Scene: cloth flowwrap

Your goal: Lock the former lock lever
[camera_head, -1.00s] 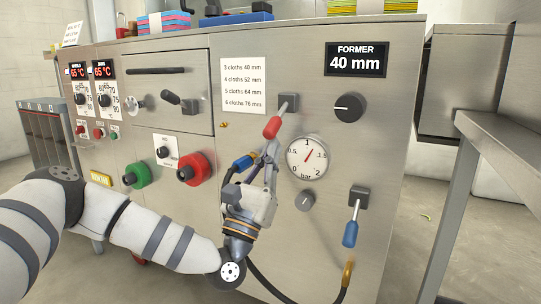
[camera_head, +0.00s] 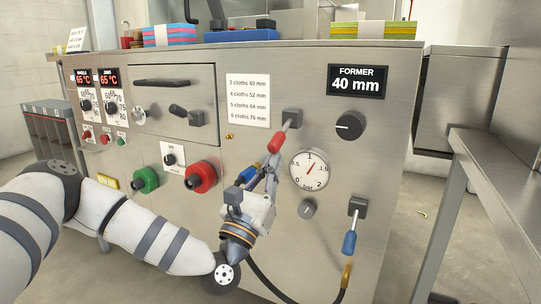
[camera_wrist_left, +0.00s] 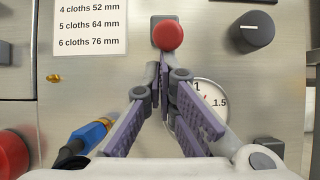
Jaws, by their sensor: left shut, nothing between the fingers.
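A lever with a red handle (camera_head: 275,142) hangs from a grey block (camera_head: 292,117) on the steel panel, below and left of the FORMER 40 mm display (camera_head: 357,81). It slants down and to the left. In the left wrist view, its red end (camera_wrist_left: 168,34) is straight ahead of the fingers. My left gripper (camera_head: 272,168) is shut and empty, its tips just below the red handle; I cannot tell whether they touch it. Its closed fingers also show in the left wrist view (camera_wrist_left: 165,72). My right gripper is not in view.
A pressure gauge (camera_head: 309,170) and a black knob (camera_head: 350,125) are right of the gripper. A blue-handled lever (camera_head: 349,242) hangs lower right. A blue hose fitting (camera_head: 246,175) is close left of the fingers. Red (camera_head: 201,177) and green (camera_head: 146,180) buttons stick out further left.

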